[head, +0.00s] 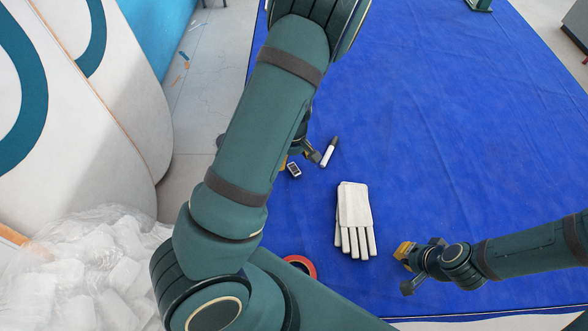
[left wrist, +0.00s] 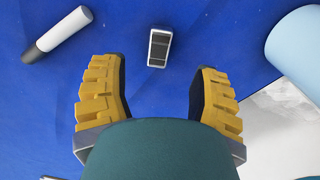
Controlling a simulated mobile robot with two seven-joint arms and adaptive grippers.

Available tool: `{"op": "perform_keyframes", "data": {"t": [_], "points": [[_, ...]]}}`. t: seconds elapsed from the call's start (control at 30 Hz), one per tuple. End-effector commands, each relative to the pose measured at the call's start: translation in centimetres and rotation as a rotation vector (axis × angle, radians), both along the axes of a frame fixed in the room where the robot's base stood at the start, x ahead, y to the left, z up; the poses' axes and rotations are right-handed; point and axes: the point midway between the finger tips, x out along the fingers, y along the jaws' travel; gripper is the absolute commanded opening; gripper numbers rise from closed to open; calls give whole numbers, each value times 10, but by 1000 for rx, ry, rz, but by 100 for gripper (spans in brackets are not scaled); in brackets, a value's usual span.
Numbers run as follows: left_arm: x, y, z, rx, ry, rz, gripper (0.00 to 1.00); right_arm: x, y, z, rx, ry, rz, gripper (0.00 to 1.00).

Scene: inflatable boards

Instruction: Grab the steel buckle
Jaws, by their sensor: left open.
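The steel buckle (head: 293,169) is a small silver rectangular frame with a dark opening, lying on the blue cloth. It also shows in the left wrist view (left wrist: 159,48), just beyond the fingertips and between their lines. My left gripper (head: 300,160) is mostly hidden behind my left arm in the head view. In the left wrist view its yellow-padded fingers (left wrist: 158,85) are spread wide, with nothing between them. My right gripper (head: 403,268) is at the lower right, with its fingers apart and empty, well away from the buckle.
A black-and-white marker (head: 328,152) lies close to the buckle. White gloves (head: 355,218) and a red ring-shaped roll (head: 301,264) lie nearer. A light blue rounded object (left wrist: 298,52) stands at the right in the left wrist view. The cloth (head: 450,130) on the right is largely clear.

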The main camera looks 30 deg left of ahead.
Motion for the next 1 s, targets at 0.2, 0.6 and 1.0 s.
{"op": "perform_keyframes", "data": {"t": [0.2,0.6,1.0], "points": [[-1,-2,-25,0,4,1,62,0,0,0,0,0,0,0],[0,-3,-52,0,-1,0,62,0,0,0,0,0,0,0],[0,-3,-52,0,-1,0,0,0,0,0,0,0,0,0]]}}
